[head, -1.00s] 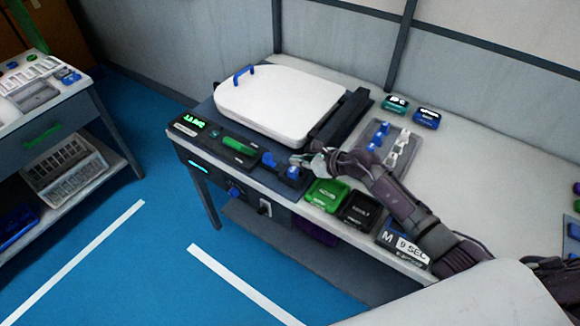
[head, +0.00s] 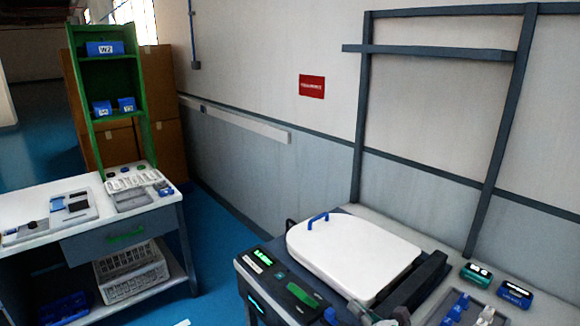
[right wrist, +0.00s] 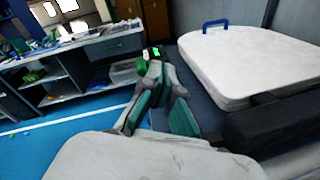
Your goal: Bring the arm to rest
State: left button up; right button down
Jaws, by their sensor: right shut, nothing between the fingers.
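My right gripper (right wrist: 157,68) shows in the right wrist view with its grey and green fingers brought together and nothing between them. In the head view only a small part of my right gripper (head: 370,314) shows at the bottom edge, in front of the white lid (head: 352,254). The rest of my right arm is cut off by the frame. My left gripper is not in view.
The test unit's dark panel with a green display (head: 260,258) lies left of the lid. A teal box (head: 476,274) and a blue box (head: 514,293) stand at right. A white side table (head: 90,218) and green shelf (head: 108,95) are at left, across blue floor.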

jog(key=s+d+r+m+t+h, duration=0.1)
jog(key=s+d+m+h, duration=0.35)
jog(key=m, duration=0.55)
jog(key=s+d+r+m+t+h, duration=0.15)
jog(key=s+d+m+h, duration=0.35)
jog(key=m, duration=0.6)
jog(key=s+f+m+g+h, duration=0.3)
jog(key=s+f+m+g, duration=0.25)
jog(key=s+m, duration=0.2)
jog(key=s+a+f+m+g+y, duration=0.2)
jog(key=s+a+m+g, duration=0.15)
jog(key=s, duration=0.55)
jog(key=s+a+f+m+g+y, duration=0.25)
jog(key=s+g, duration=0.25)
jog(key=s, duration=0.3)
jog(key=s+f+g+b, duration=0.1)
jog(key=s+f, duration=0.1)
jog(key=f, duration=1.3)
jog(key=s+f, duration=0.2)
jog(key=f, duration=1.3)
jog(key=s+d+f+g, duration=0.1)
jog(key=s+d+f, duration=0.1)
jog(key=s+f, duration=1.2)
jog(key=shift+s+f+b, duration=0.25)
jog(key=shift+s+b, duration=0.2)
jog(key=shift+s, duration=0.1)
